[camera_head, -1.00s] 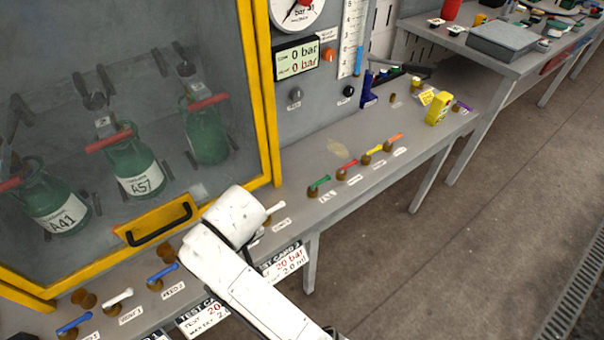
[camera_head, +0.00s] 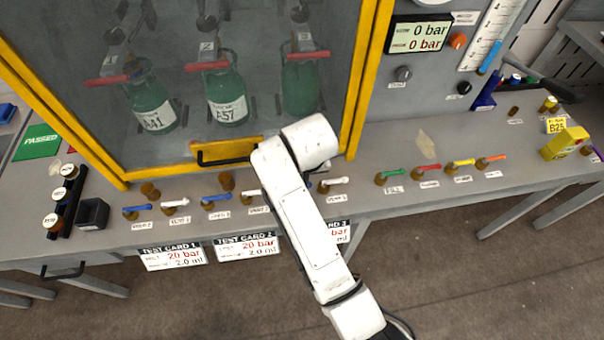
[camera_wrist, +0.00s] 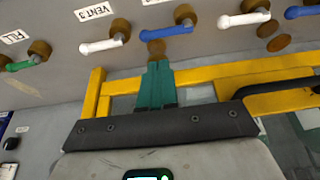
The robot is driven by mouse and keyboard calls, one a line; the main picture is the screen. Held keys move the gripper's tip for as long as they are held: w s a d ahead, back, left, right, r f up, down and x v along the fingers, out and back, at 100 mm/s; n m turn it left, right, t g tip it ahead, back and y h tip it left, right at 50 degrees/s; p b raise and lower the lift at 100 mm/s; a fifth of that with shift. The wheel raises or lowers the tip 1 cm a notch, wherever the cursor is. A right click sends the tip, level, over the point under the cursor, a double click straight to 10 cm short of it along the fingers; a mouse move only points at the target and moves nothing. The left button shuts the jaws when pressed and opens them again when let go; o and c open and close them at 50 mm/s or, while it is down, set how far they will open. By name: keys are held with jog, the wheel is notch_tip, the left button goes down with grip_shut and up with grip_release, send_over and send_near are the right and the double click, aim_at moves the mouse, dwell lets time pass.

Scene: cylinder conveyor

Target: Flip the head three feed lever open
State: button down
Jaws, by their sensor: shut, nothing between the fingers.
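The head three feed lever, a blue handle (camera_wrist: 165,31) on a brass pivot, shows in the wrist view at top centre, between two white levers. The handle lies sideways, pointing left there. The white vent 3 lever (camera_wrist: 104,44) is to the left, also in the head view (camera_head: 333,182).
Another white lever (camera_wrist: 243,18) and a blue lever (camera_wrist: 302,12) sit to the right in the wrist view. The green fill lever (camera_wrist: 22,64) is far left. A yellow-framed cabinet (camera_head: 366,80) with green bottles stands behind the lever row. Test cards (camera_head: 247,246) hang along the bench front.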

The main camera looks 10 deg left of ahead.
jog(key=x, duration=0.6)
jog(key=shift+w+a+f, duration=0.1)
jog(key=shift+w+f, duration=0.1)
jog(key=shift+f, duration=0.2)
jog(key=shift+s+m+h, duration=0.3)
jog(key=shift+m, duration=0.4)
jog(key=shift+s+d+m+h+p, duration=0.3)
jog(key=shift+s+m+p, duration=0.15)
jog(key=shift+m, duration=0.55)
jog(key=m, duration=0.1)
jog(key=s+m+h, duration=0.1)
jog(key=m, duration=0.1)
jog(key=shift+s+m, duration=0.15)
jog(key=shift+m, duration=0.15)
jog(key=m, duration=0.1)
jog(key=s+m+h, duration=0.1)
jog(key=m, duration=0.1)
jog(key=s+m+g+b, duration=0.1)
jog(key=m, duration=0.1)
jog(key=shift+a+h, duration=0.3)
jog(key=shift+h, duration=0.1)
jog(key=shift+s, duration=0.15)
jog(key=shift+s+a, duration=0.55)
jog(key=shift+a, duration=0.05)
jog(key=shift+s+a, duration=0.2)
jog(key=shift+a, duration=0.1)
